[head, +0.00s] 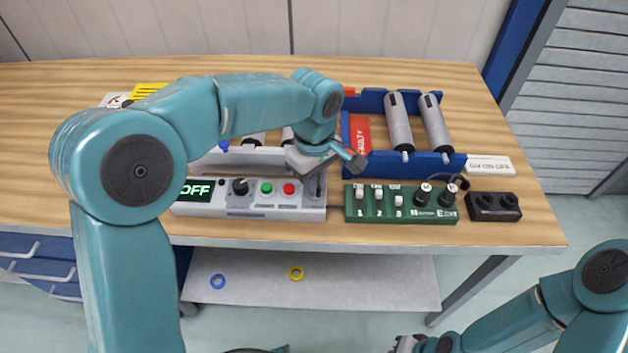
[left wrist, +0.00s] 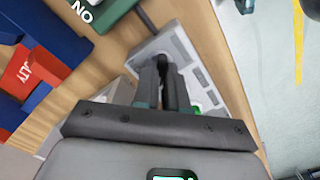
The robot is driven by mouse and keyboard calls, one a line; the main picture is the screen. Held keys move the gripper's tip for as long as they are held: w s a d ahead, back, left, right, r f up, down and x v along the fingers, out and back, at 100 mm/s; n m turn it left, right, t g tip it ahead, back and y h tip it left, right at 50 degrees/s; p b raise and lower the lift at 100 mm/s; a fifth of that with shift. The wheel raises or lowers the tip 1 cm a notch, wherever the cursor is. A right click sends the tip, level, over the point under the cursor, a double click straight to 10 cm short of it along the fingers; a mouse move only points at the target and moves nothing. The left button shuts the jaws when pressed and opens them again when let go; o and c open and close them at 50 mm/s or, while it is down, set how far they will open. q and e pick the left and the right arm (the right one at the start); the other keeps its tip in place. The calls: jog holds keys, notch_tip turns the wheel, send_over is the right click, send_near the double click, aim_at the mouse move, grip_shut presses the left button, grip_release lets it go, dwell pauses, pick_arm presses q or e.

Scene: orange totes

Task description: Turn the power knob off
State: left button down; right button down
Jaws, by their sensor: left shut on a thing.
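The grey control box (head: 265,212) lies along the table's front edge. It carries a black knob (head: 240,187), a green button, a red button and a display (head: 195,192) reading "OFF". My left gripper (head: 318,180) is at the box's right end, to the right of the knob and the buttons. In the left wrist view its fingers (left wrist: 163,85) are close together over the grey box (left wrist: 182,52), shut on a small dark part that they mostly hide. My right gripper (head: 405,344) is cut off at the bottom edge, and its fingers are not clear.
A green box (head: 400,203) with switches and black knobs stands to the right, beside a black block (head: 493,206). A lower shelf (head: 340,280) holds two rings.

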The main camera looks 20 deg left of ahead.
pick_arm(q)
jog(key=shift+w+r, duration=0.1)
jog(key=shift+r, duration=0.1)
dwell(0.4)
jog(key=c, duration=1.4)
grip_release()
jog(key=shift+o, duration=1.1)
jog(key=shift+f, duration=0.1)
notch_tip(320, 180, up, 16)
jog(key=p, duration=0.2)
jog(key=shift+r, duration=0.2)
